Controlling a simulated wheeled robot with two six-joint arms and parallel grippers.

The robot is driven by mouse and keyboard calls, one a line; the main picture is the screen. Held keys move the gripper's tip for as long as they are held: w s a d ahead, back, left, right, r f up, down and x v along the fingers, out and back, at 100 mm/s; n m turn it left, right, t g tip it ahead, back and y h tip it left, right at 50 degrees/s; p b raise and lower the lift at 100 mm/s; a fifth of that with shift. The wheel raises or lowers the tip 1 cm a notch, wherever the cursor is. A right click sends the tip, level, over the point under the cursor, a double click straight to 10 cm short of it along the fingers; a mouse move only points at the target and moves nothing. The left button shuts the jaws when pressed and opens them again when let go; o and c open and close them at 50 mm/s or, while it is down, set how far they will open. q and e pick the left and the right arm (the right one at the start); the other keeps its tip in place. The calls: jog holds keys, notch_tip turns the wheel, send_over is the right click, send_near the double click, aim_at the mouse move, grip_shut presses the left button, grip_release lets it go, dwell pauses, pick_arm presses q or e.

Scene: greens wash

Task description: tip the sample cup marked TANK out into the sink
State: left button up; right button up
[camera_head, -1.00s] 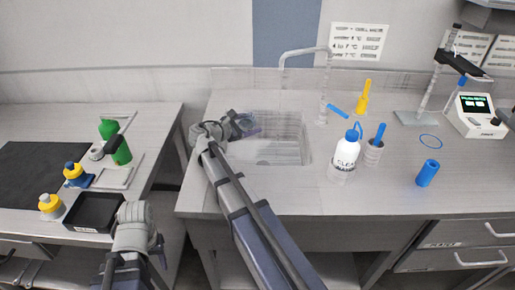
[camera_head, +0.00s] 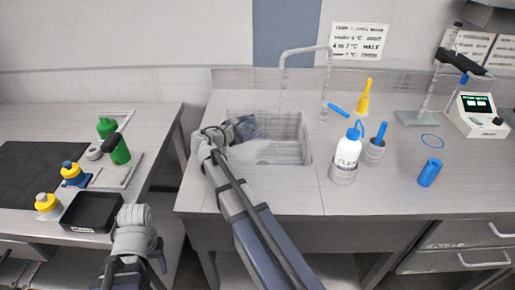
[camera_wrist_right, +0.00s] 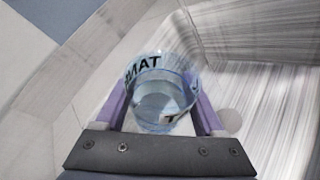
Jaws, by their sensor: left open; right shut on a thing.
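The clear sample cup (camera_wrist_right: 158,103) shows in the right wrist view, with dark TANK lettering partly visible on its wall and clear liquid inside. My right gripper (camera_wrist_right: 160,112) is shut on it, one purple finger on each side. In the head view, my right gripper (camera_head: 247,128) is over the left part of the sink (camera_head: 290,130); the cup cannot be made out clearly there. The sink's basin and walls also show behind the cup in the wrist view (camera_wrist_right: 260,90). My left gripper (camera_head: 157,262) is low in front of the left bench, its fingers mostly hidden.
A faucet (camera_head: 303,52) arches behind the sink. A white CLEAN wash bottle (camera_head: 347,152) stands right of it, near a holder (camera_head: 375,150) and a blue cylinder (camera_head: 429,172). A black tray (camera_head: 91,212) and green bottle (camera_head: 120,150) occupy the left bench.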

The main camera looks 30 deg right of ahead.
aim_at(253, 119)
jog(key=shift+s+r+m+t, duration=0.2)
jog(key=shift+r+m+t, duration=0.2)
jog(key=shift+m, duration=0.2)
dwell(0.4)
jog(key=shift+s+r+m+t+h+b, duration=0.1)
jog(key=shift+r+m+t+h+b, duration=0.35)
jog(key=shift+m, duration=0.6)
jog(key=shift+r+m+t+h+b, duration=0.25)
jog(key=shift+r+m+h+b, duration=0.3)
jog(key=shift+m, duration=0.5)
dwell(2.0)
jog(key=shift+s+r+m+p, duration=0.3)
jog(key=shift+s+r+m, duration=0.1)
jog(key=shift+r, duration=0.2)
jog(key=shift+s+r+m+p, duration=0.3)
jog(key=shift+r+m, duration=0.1)
jog(key=shift+r, duration=0.2)
jog(key=shift+s+r+m+h+b, duration=0.2)
jog(key=shift+r+m+h+b, duration=0.15)
jog(key=shift+m+h, duration=0.35)
dwell(0.8)
jog(key=shift+w, duration=0.1)
jog(key=f+n, duration=0.1)
jog(key=w+f+n+y, duration=0.1)
jog(key=shift+w+f+n, duration=0.2)
jog(key=shift+f+n, duration=0.05)
jog(key=shift+n, duration=0.05)
